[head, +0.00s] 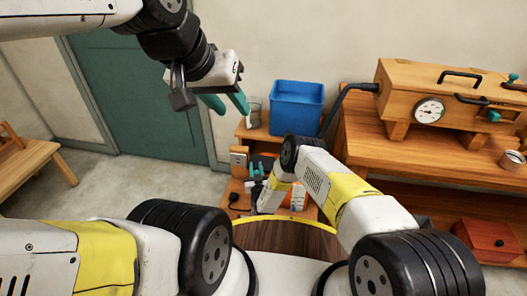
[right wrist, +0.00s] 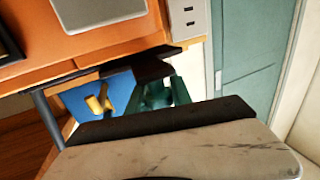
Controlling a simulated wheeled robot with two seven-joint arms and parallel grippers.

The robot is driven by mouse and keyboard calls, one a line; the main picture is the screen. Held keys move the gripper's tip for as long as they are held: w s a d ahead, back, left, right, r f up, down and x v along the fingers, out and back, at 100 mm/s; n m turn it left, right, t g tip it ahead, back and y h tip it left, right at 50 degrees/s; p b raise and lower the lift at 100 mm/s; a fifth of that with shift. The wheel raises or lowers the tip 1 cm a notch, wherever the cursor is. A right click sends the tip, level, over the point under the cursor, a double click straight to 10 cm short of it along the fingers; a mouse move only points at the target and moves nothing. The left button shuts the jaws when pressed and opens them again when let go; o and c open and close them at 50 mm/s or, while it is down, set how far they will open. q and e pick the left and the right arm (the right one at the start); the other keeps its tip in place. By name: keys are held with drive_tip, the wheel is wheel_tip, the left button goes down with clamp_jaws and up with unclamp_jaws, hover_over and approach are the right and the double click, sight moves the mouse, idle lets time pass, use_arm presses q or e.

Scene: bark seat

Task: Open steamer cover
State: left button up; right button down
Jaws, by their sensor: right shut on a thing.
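The wooden steamer box (head: 395,80), with a round dial and black handles, stands on the workbench at the right of the head view. A dark hose runs from its left end down to the left. My left gripper (head: 226,103) is high in front of the teal door, its teal fingers apart with nothing between them. My right gripper (head: 256,170) is low at the small wooden stand, left of the box and apart from it. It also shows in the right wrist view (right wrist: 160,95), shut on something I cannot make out.
A blue bin (head: 296,104) and a glass jar (head: 253,112) stand on the small stand. A white cup (head: 511,160) is on the workbench (head: 400,160). A red-brown box (head: 490,240) is below. A wooden bench (head: 30,165) stands left. Floor before the door is clear.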

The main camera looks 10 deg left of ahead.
drive_tip(key=c, duration=1.1)
unclamp_jaws()
drive_tip(key=shift+c, duration=0.2)
drive_tip(key=v, duration=0.8)
drive_tip(key=shift+w, duration=0.1)
